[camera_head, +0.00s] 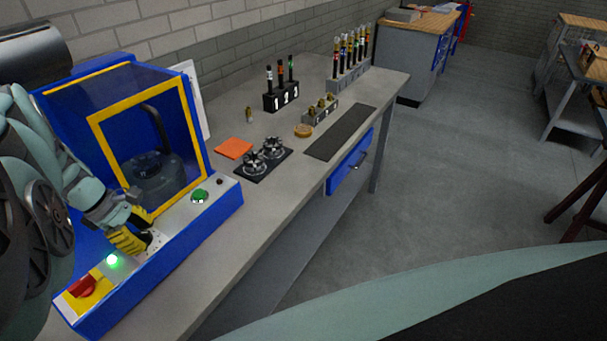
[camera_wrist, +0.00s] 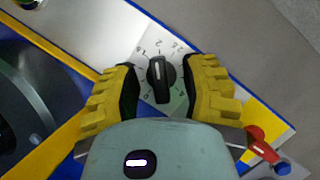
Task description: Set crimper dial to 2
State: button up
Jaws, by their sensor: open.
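The crimper is a blue machine (camera_head: 205,222) with a yellow-framed window, at the left in the head view. Its dial (camera_wrist: 160,77) is a black knob with a white pointer line on a pale numbered plate, in the middle of the wrist view. The pointer looks roughly up-down in that view; the number it marks is too small to be sure of. My gripper (camera_wrist: 162,92) is open, with one yellow ribbed finger on each side of the dial, apart from it as far as I can tell. In the head view my gripper (camera_head: 128,240) is over the panel and hides most of the dial.
A red knob (camera_head: 82,287) on a yellow plate and a lit green lamp (camera_head: 112,259) are close to my gripper. A green button (camera_head: 199,196) is farther along the panel. An orange pad (camera_head: 233,148) and a black holder with round parts (camera_head: 263,163) lie on the bench.

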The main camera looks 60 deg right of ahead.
grip_shut()
dwell(0.3)
jog(key=shift+f+b, duration=0.15)
jog(key=shift+b, duration=0.7)
grip_release()
jog(key=shift+r, duration=0.2)
